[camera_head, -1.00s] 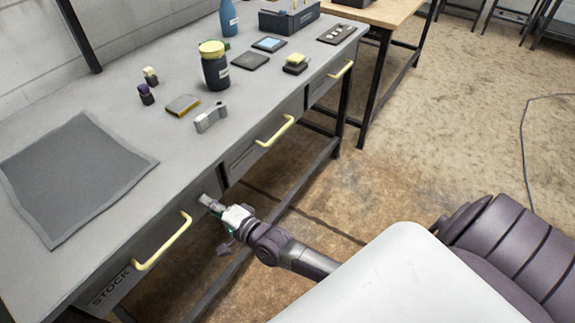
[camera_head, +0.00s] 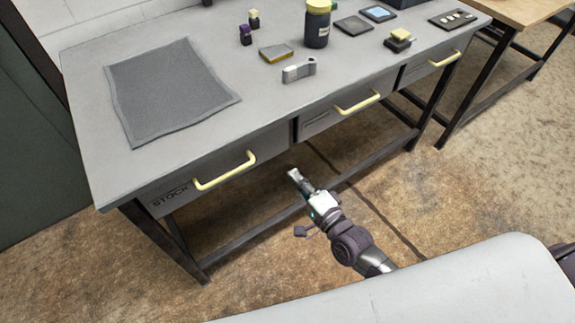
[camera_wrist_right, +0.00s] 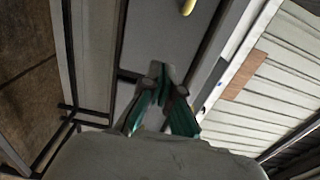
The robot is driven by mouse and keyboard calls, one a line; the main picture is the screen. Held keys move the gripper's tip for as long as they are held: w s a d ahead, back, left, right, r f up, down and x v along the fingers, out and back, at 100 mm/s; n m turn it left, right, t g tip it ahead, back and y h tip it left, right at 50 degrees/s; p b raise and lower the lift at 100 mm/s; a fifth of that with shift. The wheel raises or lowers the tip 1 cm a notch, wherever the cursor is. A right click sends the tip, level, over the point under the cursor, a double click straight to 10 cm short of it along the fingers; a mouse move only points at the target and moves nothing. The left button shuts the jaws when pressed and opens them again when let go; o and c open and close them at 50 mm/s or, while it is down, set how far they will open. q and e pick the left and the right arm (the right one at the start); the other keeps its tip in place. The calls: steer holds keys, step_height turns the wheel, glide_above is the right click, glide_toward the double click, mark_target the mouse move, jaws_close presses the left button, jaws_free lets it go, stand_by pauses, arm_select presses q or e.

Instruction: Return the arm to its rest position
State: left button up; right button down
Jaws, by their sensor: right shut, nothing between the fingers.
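My right gripper (camera_head: 294,175) is in front of the workbench, below the tabletop edge and near the gap between the STOCK drawer and the middle drawer. Its fingers are together and hold nothing. In the right wrist view its fingertips (camera_wrist_right: 158,72) show close together, with a grey drawer front behind them. My right arm (camera_head: 352,245) reaches up to it from the lower right. My left gripper is in neither view.
The grey workbench (camera_head: 190,150) has drawers with yellow handles, including the STOCK drawer handle (camera_head: 225,172). On top are a grey mat (camera_head: 172,88), a jar with a yellow lid (camera_head: 317,28), a grey metal piece (camera_head: 299,71) and small blocks. Open floor (camera_head: 270,245) lies in front.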

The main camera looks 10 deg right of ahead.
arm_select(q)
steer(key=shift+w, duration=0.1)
arm_select(e)
steer(key=v, duration=0.3)
steer(key=shift+s+d, duration=0.1)
